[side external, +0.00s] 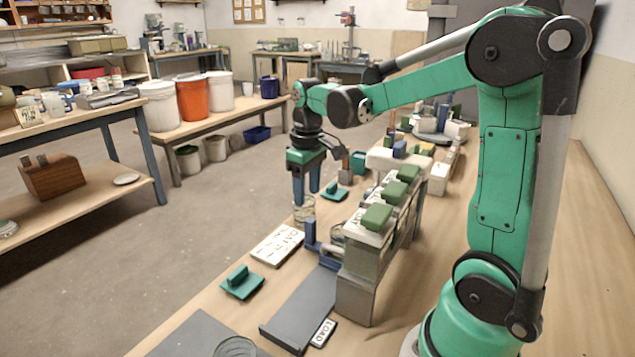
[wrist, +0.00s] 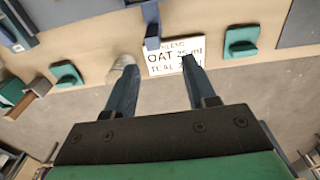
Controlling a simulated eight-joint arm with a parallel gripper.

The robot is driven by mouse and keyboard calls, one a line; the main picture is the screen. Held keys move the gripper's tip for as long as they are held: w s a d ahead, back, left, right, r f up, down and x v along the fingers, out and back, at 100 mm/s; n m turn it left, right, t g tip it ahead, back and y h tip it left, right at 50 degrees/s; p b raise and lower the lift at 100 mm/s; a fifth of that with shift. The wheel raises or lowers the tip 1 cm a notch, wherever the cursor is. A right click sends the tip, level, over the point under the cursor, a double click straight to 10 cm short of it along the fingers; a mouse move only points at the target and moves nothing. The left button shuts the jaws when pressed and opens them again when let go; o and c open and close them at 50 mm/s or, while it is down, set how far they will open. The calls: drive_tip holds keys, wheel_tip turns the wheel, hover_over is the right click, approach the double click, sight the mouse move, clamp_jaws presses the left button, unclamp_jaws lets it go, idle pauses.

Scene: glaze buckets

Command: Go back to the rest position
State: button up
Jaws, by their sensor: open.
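My gripper (side external: 306,192) hangs below my green arm with its blue fingers pointing down, over the near-left edge of the bench. Its fingers are spread apart in the wrist view (wrist: 157,64). A small clear glass (side external: 304,211) shows just beneath the fingers; in the wrist view what looks like its rim (wrist: 123,61) is at the left fingertip. I cannot tell whether they touch.
A rack with green-topped blocks (side external: 377,217) stands beside the gripper. Teal handled pieces (side external: 242,283) lie on the bench, one more beyond (side external: 335,191). A grey slab (side external: 300,305) with a LOAD label is in front. The floor (side external: 200,240) left of the bench is clear.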

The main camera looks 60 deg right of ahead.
drive_tip(key=s+a+t, duration=0.2)
drive_tip(key=a+t, duration=0.1)
drive_tip(key=a, duration=0.3)
drive_tip(key=s+a+r+t, duration=0.1)
drive_tip(key=s+a+t, duration=0.1)
drive_tip(key=a, duration=0.4)
drive_tip(key=shift+s+a+t, duration=0.25)
drive_tip(key=shift+a+t, duration=0.15)
drive_tip(key=shift+t, duration=0.5)
